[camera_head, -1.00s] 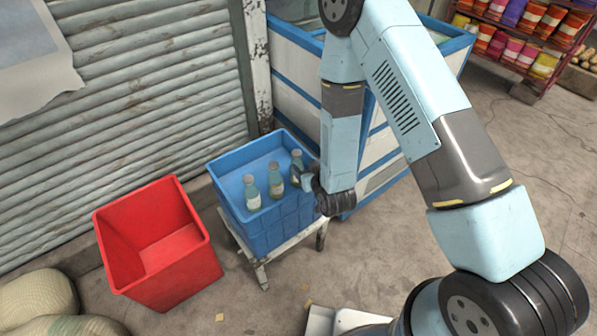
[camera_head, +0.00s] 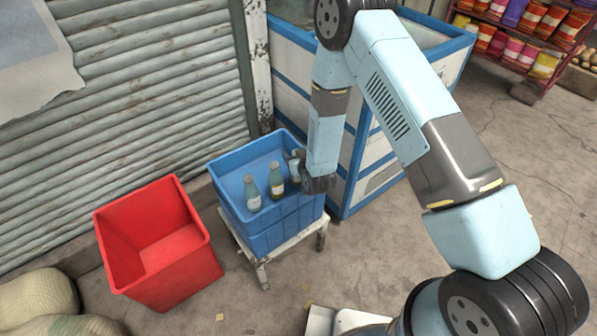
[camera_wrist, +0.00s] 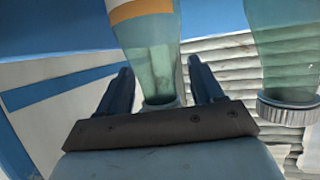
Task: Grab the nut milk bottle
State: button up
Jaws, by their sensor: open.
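Several glass bottles stand upright in the blue crate (camera_head: 258,237): a left one (camera_head: 252,193), a middle one (camera_head: 276,179) and a right one (camera_head: 295,172), partly hidden by my gripper (camera_head: 298,159). I cannot read which is nut milk. In the wrist view my gripper (camera_wrist: 160,66) is open, its two dark fingers on either side of a pale greenish bottle (camera_wrist: 150,55) with an orange and white label. The bottle's neck end lies between the fingers, with a gap showing on each side. Another bottle (camera_wrist: 285,45) is at the right of that view.
The blue crate sits on a low white stand (camera_head: 262,265). An empty red bin (camera_head: 168,275) stands to its left. A blue-and-white chest (camera_head: 352,190) is close behind and right. A corrugated shutter (camera_head: 150,90) is behind.

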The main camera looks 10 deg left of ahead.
jog(key=shift+c, duration=0.2)
grip_shut()
dwell(0.5)
